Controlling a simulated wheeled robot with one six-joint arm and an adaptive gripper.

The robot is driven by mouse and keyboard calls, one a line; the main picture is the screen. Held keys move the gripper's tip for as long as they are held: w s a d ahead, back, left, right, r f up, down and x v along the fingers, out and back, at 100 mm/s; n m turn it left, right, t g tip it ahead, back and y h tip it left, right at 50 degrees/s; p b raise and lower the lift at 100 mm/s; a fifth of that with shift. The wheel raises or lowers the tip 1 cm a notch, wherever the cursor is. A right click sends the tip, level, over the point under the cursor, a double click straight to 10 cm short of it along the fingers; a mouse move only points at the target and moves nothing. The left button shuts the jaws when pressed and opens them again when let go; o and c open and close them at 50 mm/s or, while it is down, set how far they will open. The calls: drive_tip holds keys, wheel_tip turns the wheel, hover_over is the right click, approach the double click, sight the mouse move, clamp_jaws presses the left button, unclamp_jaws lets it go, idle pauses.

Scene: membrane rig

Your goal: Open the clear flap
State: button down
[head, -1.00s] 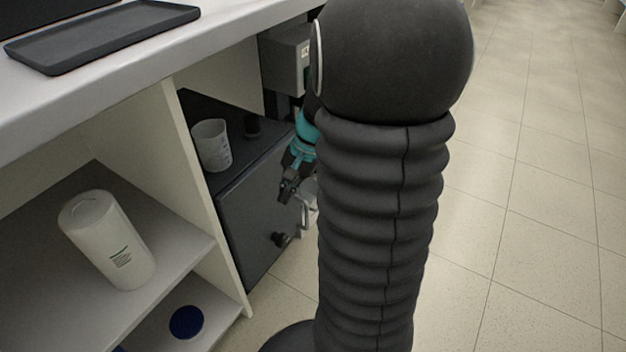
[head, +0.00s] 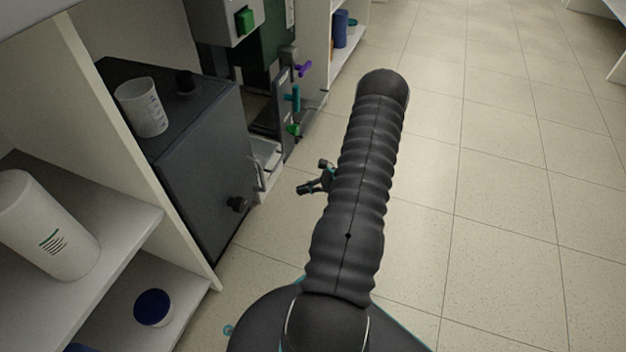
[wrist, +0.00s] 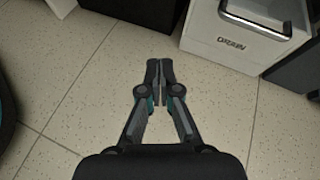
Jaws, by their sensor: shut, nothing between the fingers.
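My gripper (head: 303,186) is beyond my arm in the head view, over the floor and apart from the rig. In the wrist view my gripper (wrist: 159,68) has its fingertips together, with nothing between them and floor tiles beneath. A narrow upright panel (head: 285,105) stands at the rig's front, beside purple, teal and green handles. It may be the clear flap, but I cannot tell for sure at this size. The wrist view does not show that panel.
A white drawer front with a metal handle (wrist: 256,25) is low at the rig. White shelves hold a white bottle (head: 45,225). The floor to the right is clear.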

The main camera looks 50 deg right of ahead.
drive_tip(key=w+d+f+m+t+h, duration=0.3)
drive_tip(key=w+d+m+t, duration=0.15)
drive_tip(key=d, duration=0.35)
drive_tip(key=shift+m, duration=0.35)
drive_tip(key=shift+w+a+p, duration=0.2)
drive_tip(key=shift+w+a, duration=0.6)
drive_tip(key=shift+w, duration=0.95)
drive_tip(key=shift+w+a+p, duration=0.15)
drive_tip(key=shift+w+a, duration=0.65)
drive_tip(key=shift+w, duration=0.9)
drive_tip(key=shift+w+a+p, duration=0.2)
drive_tip(key=shift+w+a, duration=0.6)
drive_tip(key=shift+w, duration=0.95)
drive_tip(key=shift+r, duration=0.15)
